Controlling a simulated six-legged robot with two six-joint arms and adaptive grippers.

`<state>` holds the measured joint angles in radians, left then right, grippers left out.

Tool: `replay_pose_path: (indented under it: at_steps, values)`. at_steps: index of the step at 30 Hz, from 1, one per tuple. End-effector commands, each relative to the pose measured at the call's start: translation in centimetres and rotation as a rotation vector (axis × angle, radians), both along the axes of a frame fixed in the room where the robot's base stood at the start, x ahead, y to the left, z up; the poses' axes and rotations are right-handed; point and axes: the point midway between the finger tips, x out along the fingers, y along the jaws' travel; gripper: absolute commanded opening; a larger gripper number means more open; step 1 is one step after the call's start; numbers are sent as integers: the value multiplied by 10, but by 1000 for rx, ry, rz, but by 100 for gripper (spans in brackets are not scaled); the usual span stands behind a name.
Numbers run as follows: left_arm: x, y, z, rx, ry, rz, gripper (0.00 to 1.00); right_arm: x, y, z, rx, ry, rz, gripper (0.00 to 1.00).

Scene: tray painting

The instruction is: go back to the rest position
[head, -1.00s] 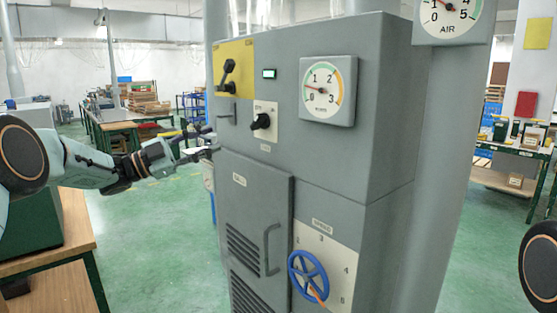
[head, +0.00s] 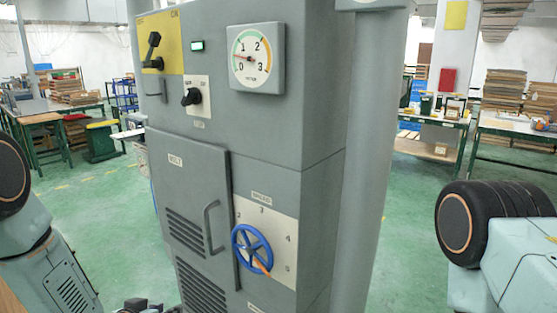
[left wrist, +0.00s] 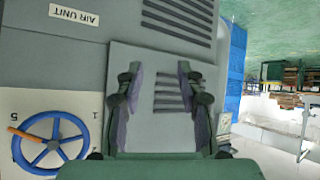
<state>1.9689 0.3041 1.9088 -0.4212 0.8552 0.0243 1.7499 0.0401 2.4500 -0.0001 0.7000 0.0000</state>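My left gripper (left wrist: 160,95) is open and empty in the left wrist view, its two fingers spread apart in front of the grey cabinet's face. In the head view only a dark part of my left gripper (head: 146,306) shows at the bottom edge, below the cabinet's door. The grey cabinet (head: 320,210) fills the middle of the head view, and it fills much of the left wrist view (left wrist: 60,65) too. My right gripper is out of view; only upper parts of my right arm show at the right edge.
The cabinet carries a black lever (head: 152,50), a black knob (head: 190,97), a round gauge (head: 256,60), a shut door (head: 182,190) and a blue handwheel (head: 252,248). Green floor (head: 405,235) lies open to its right. Workbenches (head: 435,138) stand farther back.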

Motion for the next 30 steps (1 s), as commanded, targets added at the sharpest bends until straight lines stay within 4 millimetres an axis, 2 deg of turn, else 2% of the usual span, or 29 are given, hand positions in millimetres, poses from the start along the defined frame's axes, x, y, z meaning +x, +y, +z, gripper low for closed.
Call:
replay_pose_path:
  at_steps: [1, 3, 5, 9, 15, 18, 22, 30]
  values:
    - [-29, -7, -24, -3, 87, 14, 38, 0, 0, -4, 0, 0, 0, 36]
    - [-67, -13, -49, -2, 198, 40, 38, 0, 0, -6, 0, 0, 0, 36]
    - [-101, -18, -68, 0, 292, 61, 38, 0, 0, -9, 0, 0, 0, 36]
    - [-186, -26, -102, 21, 510, 103, 38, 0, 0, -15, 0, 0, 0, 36]
    - [-304, -31, -124, 75, 785, 145, 38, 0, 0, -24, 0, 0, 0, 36]
    - [-346, -33, -127, 104, 873, 139, 38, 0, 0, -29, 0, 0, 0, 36]
    - [-373, -36, -136, 133, 928, 102, 38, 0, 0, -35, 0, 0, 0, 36]
    - [-378, -36, -139, 137, 938, 98, 38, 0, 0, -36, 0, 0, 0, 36]
